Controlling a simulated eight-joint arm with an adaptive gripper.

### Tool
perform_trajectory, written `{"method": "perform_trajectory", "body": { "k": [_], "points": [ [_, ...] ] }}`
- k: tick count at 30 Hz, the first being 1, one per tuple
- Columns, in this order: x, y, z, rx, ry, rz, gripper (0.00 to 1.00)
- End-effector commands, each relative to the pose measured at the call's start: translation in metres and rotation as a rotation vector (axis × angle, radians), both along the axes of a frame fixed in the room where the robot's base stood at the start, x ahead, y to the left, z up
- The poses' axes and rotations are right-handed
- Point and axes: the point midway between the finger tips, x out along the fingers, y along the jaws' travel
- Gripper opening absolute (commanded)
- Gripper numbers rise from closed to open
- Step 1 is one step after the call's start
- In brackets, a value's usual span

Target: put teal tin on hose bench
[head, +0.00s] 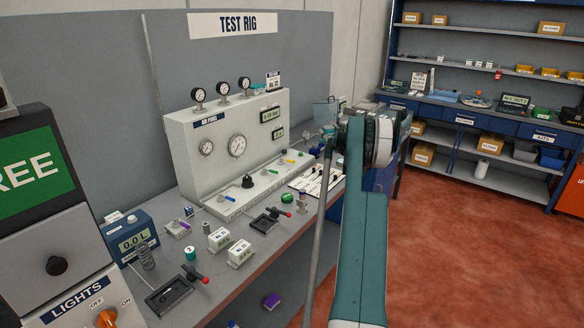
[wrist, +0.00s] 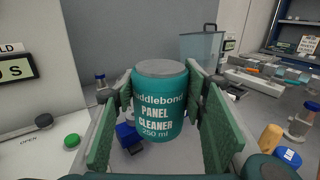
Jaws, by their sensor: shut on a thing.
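The teal tin (wrist: 160,112), with a grey lid and the words "PANEL CLEANER 250 ml", stands upright between the green pads of my gripper (wrist: 160,82) in the wrist view. My gripper is shut on it. In the head view my arm hides most of the gripper and the tin, at the far right end of the test rig bench (head: 235,292). No bench in view carries a readable hose label, so I cannot tell which one is the hose bench.
A clear bin (wrist: 202,48) stands behind the tin. A blue-drawered workbench (head: 487,122) with shelves is at the back right; red floor between is clear.

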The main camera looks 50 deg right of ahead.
Motion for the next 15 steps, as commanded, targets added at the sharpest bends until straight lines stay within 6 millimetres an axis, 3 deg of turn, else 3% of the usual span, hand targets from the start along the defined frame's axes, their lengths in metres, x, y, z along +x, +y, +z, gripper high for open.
{"method": "perform_trajectory", "body": {
  "k": [15],
  "points": [
    [0.0000,-0.0001,-0.0071,0.000,0.000,0.000,0.22]
  ]
}}
